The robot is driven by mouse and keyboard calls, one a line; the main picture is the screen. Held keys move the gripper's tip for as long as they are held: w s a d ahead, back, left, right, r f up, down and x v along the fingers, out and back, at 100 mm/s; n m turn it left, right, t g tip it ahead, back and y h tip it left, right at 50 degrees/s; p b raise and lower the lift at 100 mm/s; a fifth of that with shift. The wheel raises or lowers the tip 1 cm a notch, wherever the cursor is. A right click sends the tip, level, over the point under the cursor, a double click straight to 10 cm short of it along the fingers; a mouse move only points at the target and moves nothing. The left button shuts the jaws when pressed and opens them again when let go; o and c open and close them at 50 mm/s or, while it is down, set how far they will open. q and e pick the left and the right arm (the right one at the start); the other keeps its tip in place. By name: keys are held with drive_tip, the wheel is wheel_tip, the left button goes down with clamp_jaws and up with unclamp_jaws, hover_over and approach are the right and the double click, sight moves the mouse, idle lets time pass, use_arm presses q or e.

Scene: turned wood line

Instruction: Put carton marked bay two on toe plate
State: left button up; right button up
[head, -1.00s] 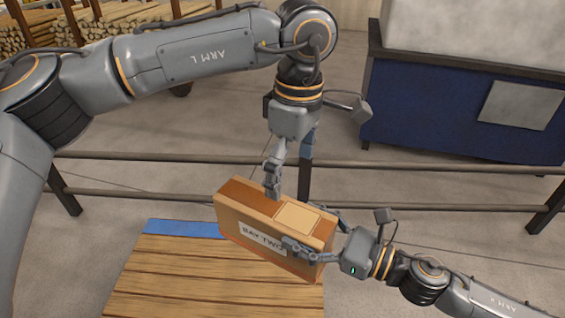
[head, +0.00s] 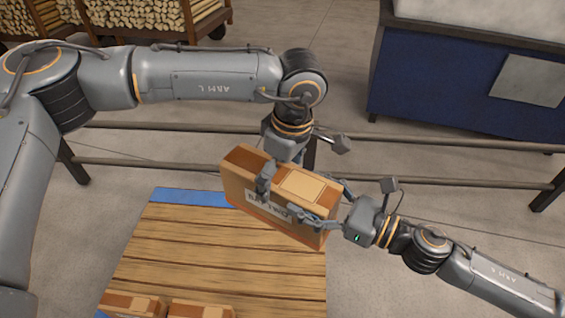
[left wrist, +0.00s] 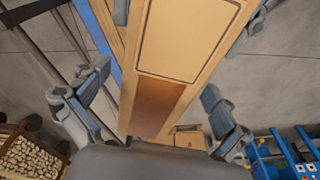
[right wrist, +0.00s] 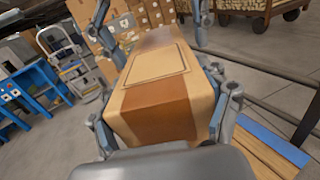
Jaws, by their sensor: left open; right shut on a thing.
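The brown carton (head: 308,184), with a partly covered white label on its near side, is held at the far right edge of the pallet. Whether it touches the pallet is unclear. My right gripper (head: 322,203) is shut on its right end, with a finger on each long side. My left gripper (head: 278,172) is open over its left part, one finger in front of the near side. In the left wrist view the fingers stand either side of the carton (left wrist: 188,40). The right wrist view shows the carton top (right wrist: 152,68). I cannot make out the toe plate.
The slatted pallet (head: 210,250) has a blue far edge and more cartons (head: 200,309) at its near end. A rail (head: 440,177) runs behind it. A blue cabinet (head: 450,100) and log carts (head: 155,18) stand beyond. A ladder-like frame (right wrist: 65,50) shows at left in the right wrist view.

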use_arm(q)
drive_tip(key=shift+f, duration=0.1)
use_arm(e)
drive_tip(key=shift+r, duration=0.1)
use_arm(q)
drive_tip(key=c, duration=1.2)
drive_tip(key=shift+c, duration=1.2)
use_arm(e)
drive_tip(key=o, duration=1.4)
drive_tip(key=shift+o, duration=0.2)
